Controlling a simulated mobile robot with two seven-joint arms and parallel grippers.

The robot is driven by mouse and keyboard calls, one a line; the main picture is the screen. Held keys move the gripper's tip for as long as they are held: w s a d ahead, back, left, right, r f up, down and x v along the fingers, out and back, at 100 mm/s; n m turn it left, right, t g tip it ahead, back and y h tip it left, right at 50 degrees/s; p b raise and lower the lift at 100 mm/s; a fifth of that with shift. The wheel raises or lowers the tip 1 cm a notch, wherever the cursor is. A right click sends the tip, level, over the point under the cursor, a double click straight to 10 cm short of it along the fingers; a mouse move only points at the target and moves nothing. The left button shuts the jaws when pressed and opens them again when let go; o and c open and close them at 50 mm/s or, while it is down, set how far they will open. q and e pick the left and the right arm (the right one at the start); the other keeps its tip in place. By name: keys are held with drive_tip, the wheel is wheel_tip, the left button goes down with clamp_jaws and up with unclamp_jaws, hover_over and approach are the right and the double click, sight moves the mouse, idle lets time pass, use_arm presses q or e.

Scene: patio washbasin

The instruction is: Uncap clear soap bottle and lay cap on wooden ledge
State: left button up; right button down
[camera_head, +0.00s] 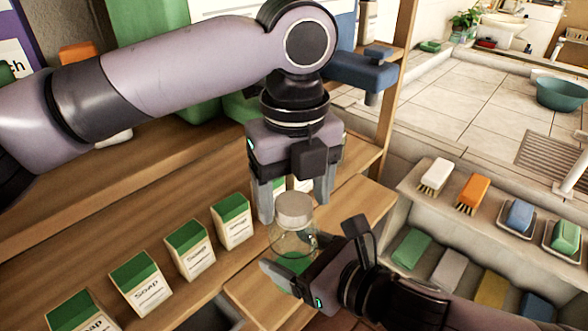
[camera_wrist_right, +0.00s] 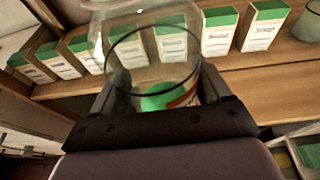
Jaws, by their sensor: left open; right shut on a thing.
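The clear soap bottle (camera_head: 290,243) stands upright with green contents low inside and a whitish cap (camera_head: 294,208) on top. My right gripper (camera_head: 283,277) is shut on the lower part of the bottle. In the right wrist view the glass of the bottle (camera_wrist_right: 150,52) shows between the fingers, with green at its bottom. My left gripper (camera_head: 295,200) points down from above, open, with its fingers on either side of the cap. I cannot tell whether they touch it. The wooden ledge (camera_head: 360,205) lies around and behind the bottle.
Several green-and-white soap boxes (camera_head: 189,250) stand in a row on the wooden shelf, left of the bottle. A rack at the right holds a white brush (camera_head: 435,175), an orange brush (camera_head: 473,193) and soap bars. The ledge right of my left gripper looks bare.

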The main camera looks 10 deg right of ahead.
use_arm(q)
drive_tip(key=shift+f, duration=0.25)
drive_tip(key=c, duration=1.1)
drive_tip(key=n, duration=0.3)
drive_tip(key=shift+n, duration=0.3)
drive_tip(key=o, duration=1.2)
drive_tip(key=shift+c, duration=0.2)
drive_tip(key=shift+r, duration=0.1)
